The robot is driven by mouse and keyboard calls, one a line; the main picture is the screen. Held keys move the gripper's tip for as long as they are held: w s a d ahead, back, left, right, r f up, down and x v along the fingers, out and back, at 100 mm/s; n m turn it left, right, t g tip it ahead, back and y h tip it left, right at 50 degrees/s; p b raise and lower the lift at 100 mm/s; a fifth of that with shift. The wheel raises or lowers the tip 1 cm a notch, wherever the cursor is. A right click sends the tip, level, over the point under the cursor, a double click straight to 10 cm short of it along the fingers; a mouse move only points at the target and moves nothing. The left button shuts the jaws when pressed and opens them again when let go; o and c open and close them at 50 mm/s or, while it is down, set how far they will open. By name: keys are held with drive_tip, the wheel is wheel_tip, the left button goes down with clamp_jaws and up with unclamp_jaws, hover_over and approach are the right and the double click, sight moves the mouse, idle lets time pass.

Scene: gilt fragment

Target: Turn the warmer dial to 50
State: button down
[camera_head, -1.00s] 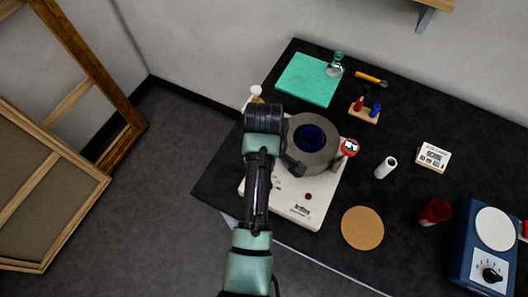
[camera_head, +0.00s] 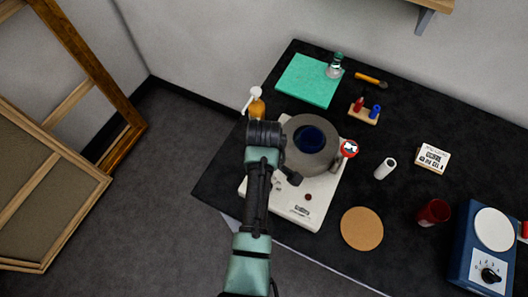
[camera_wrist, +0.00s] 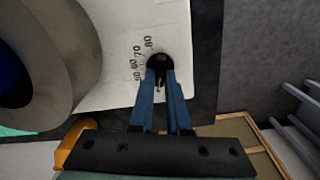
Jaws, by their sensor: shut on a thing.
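The warmer (camera_head: 300,213) is a white base at the left of the black table, with a thick grey ring (camera_head: 325,160) around a dark blue well. Its round black dial (camera_wrist: 160,61) shows in the wrist view near the base's edge, beside printed numbers including 60, 70 and 80. My gripper (camera_wrist: 160,80) is shut on the dial, one blue finger on each side. The dial's pointer cannot be made out. In the head view my arm hides the dial and my fingertips.
An amber pump bottle (camera_head: 257,107) stands close behind my wrist. A cork disc (camera_head: 361,228), a white cylinder (camera_head: 385,168), a red cup (camera_head: 434,212) and a blue device (camera_head: 483,247) with its own knob lie to the right. A green mat (camera_head: 308,80) is at the back.

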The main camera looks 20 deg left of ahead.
drive_tip(key=shift+m, duration=0.3)
drive_tip(key=shift+r+m+p, duration=0.1)
drive_tip(key=shift+m+p, duration=0.55)
drive_tip(key=shift+m, duration=0.35)
drive_tip(key=m+p, duration=0.1)
drive_tip(key=m, duration=0.2)
drive_tip(key=shift+w+m, duration=0.15)
drive_tip(key=shift+m, duration=0.15)
drive_tip(key=m, duration=0.2)
drive_tip(key=m+p, duration=0.1)
drive_tip(key=m, duration=0.2)
drive_tip(key=shift+w+d, duration=0.1)
drive_tip(key=shift+d, duration=0.1)
drive_tip(key=shift+m+p, duration=0.3)
drive_tip(key=shift+m, duration=0.1)
drive_tip(key=c, duration=0.9)
unclamp_jaws()
